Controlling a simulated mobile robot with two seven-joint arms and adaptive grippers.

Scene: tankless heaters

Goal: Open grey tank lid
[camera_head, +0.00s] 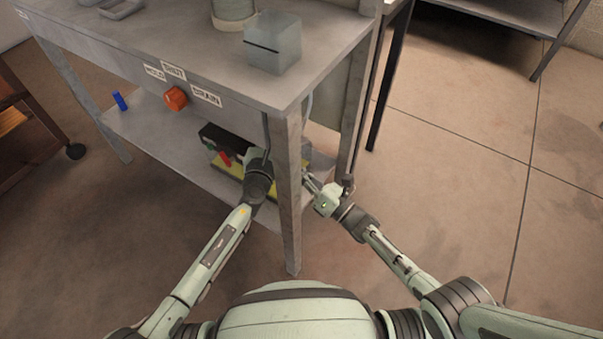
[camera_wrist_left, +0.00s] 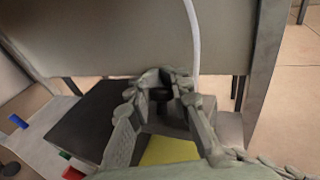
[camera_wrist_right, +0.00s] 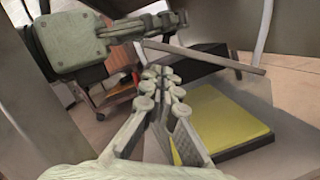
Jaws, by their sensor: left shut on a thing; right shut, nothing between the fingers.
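My right gripper (camera_wrist_right: 165,76) is shut and empty, outside the near table leg. In the right wrist view a thin grey edge (camera_wrist_right: 205,57) lies beyond it, and a yellow panel (camera_wrist_right: 222,117) lies to its right. I cannot tell which part is the grey lid.
The table leg (camera_head: 287,190) stands between my two grippers. An orange-red knob (camera_head: 175,98) sits on the table's front. A grey box (camera_head: 272,44) stands on the tabletop. The floor at the right is clear.

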